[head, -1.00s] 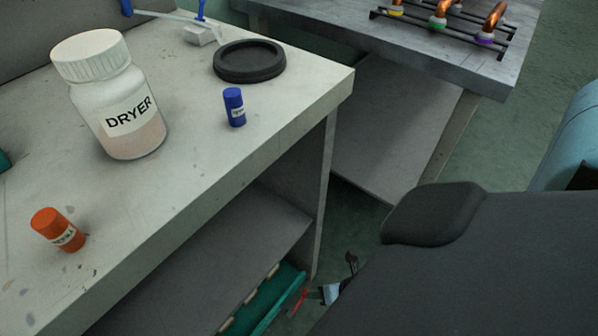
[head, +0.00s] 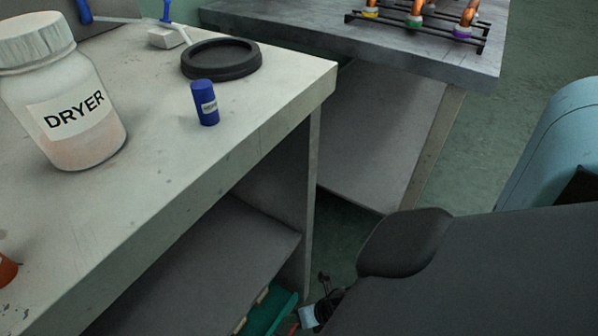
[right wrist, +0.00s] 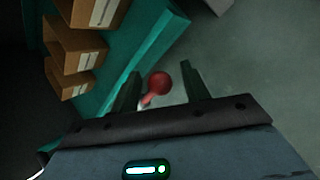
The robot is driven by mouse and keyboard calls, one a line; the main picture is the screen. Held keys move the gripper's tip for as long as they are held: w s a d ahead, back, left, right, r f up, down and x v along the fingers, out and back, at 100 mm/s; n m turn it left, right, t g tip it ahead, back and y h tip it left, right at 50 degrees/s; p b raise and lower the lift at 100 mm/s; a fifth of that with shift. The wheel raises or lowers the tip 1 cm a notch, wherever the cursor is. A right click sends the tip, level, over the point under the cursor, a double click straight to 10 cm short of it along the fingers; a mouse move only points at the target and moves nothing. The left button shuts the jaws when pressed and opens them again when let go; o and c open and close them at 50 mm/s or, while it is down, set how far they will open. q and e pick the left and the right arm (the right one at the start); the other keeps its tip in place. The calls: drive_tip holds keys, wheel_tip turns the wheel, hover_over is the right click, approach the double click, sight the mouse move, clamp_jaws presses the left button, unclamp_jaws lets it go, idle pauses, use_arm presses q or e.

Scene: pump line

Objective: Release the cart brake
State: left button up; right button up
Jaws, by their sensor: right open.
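A red ball-ended lever (right wrist: 158,84), which looks like the brake handle, shows in the right wrist view beside the teal cart (right wrist: 150,45). My right gripper (right wrist: 160,70) is open, with one finger on each side of the red knob in the picture. I cannot tell whether it touches the knob. In the head view, part of the teal cart (head: 268,313) shows low at the bottom edge, under the bench. A bit of red shows beside it, mostly cut off. My right arm hides most of the right gripper there. My left gripper is not in view.
The cart carries several brown boxes (right wrist: 75,60). The pale bench (head: 180,165) above holds a DRYER jar (head: 70,120), a blue vial (head: 205,103) and a black round dish (head: 221,59). A grey table (head: 470,62) stands behind.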

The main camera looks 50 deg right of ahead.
drive_tip(key=shift+c, duration=0.7)
drive_tip(key=c, duration=0.7)
clamp_jaws()
